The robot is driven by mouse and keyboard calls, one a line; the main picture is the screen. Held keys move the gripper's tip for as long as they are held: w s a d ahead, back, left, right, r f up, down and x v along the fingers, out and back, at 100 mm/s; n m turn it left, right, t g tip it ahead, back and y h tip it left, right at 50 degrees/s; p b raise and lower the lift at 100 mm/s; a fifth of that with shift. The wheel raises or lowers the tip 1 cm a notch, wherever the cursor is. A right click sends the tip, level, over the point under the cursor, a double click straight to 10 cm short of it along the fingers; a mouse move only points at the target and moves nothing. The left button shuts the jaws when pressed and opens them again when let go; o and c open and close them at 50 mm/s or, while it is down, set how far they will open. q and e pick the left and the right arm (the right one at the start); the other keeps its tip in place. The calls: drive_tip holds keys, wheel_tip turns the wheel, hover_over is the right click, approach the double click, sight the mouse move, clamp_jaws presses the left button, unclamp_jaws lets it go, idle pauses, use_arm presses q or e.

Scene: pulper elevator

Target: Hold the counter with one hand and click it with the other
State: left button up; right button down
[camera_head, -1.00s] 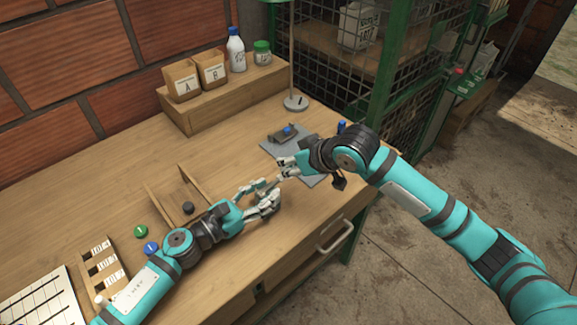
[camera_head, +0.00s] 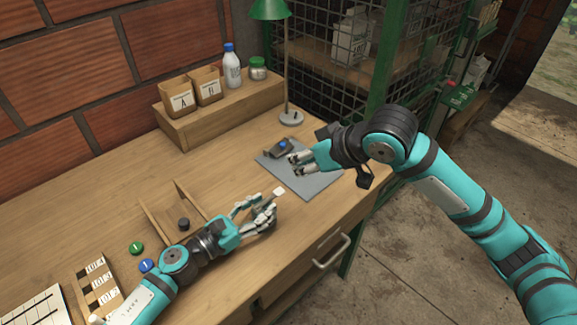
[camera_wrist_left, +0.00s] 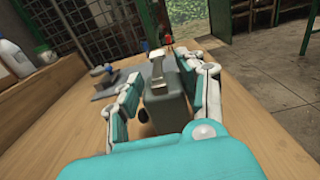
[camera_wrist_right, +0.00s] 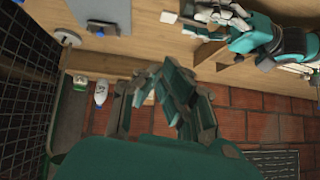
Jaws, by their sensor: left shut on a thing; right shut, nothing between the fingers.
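My left gripper (camera_head: 262,210) is shut on the counter, a grey box with a silver metal piece on top (camera_wrist_left: 164,108), in the left wrist view. In the head view the fingers hide most of it. A small pale piece (camera_head: 279,191) shows just beyond the fingertips; I cannot tell whether it is part of the counter. It also shows in the right wrist view (camera_wrist_right: 169,17). My right gripper (camera_head: 298,163) is shut and empty, up and right of the left fingers, over the grey mat, apart from the counter.
A dark device with a blue top (camera_head: 280,147) lies on the grey mat (camera_head: 316,186), near the lamp base (camera_head: 291,118). A wooden tray (camera_head: 160,222) with a dark round piece is left of my left gripper. Bags A and B and bottles stand on a raised shelf (camera_head: 215,118).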

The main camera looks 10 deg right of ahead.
drive_tip(key=shift+v, duration=1.4)
drive_tip(key=shift+a, duration=0.15)
use_arm(q)
drive_tip(key=o, duration=1.3)
